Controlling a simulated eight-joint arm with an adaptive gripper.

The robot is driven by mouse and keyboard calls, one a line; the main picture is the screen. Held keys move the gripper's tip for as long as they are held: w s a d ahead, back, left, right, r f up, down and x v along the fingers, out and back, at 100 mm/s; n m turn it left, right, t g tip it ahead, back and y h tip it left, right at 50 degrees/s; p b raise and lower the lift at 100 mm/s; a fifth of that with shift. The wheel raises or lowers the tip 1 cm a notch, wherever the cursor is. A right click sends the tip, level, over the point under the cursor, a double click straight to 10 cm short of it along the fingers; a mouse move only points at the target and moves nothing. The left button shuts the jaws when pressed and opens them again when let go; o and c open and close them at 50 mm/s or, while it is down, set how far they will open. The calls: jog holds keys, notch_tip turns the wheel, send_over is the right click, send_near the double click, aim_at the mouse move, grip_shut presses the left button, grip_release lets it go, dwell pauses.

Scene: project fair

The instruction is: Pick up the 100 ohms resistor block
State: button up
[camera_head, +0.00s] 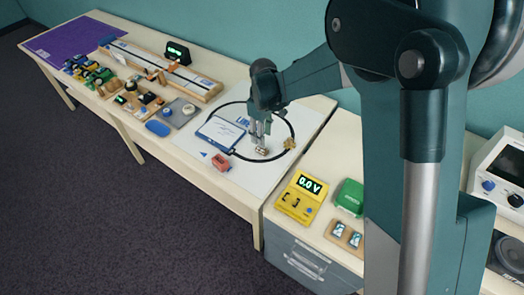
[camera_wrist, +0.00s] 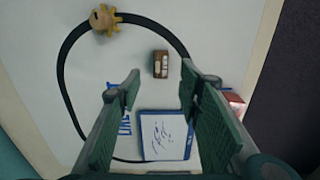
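A small brown block (camera_wrist: 160,64) with pale parts on top lies on the white sheet, inside a black cable loop, in the wrist view. It also shows below my gripper in the head view (camera_head: 262,151). No label is readable, so I cannot confirm it is the 100 ohms resistor block. My gripper (camera_wrist: 159,80) is open and empty, with its fingers wide apart. In the wrist view the block appears between and just beyond the fingertips, with a gap on both sides. In the head view the gripper (camera_head: 260,130) points down over the block.
A blue-framed card (camera_head: 220,132) and a reddish block (camera_head: 221,162) lie nearby. A tan piece (camera_head: 289,145) sits on the black loop (camera_head: 292,125). Farther left are several small coloured blocks (camera_head: 88,70) and a wooden track (camera_head: 160,67). A yellow meter (camera_head: 302,197) stands at the right.

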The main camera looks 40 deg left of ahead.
aim_at(262, 150)
jog(key=shift+f, duration=1.3)
jog(key=shift+s+f+b, duration=0.1)
jog(key=shift+f+b, duration=0.8)
jog(key=shift+f, duration=1.7)
jog(key=c, duration=0.9)
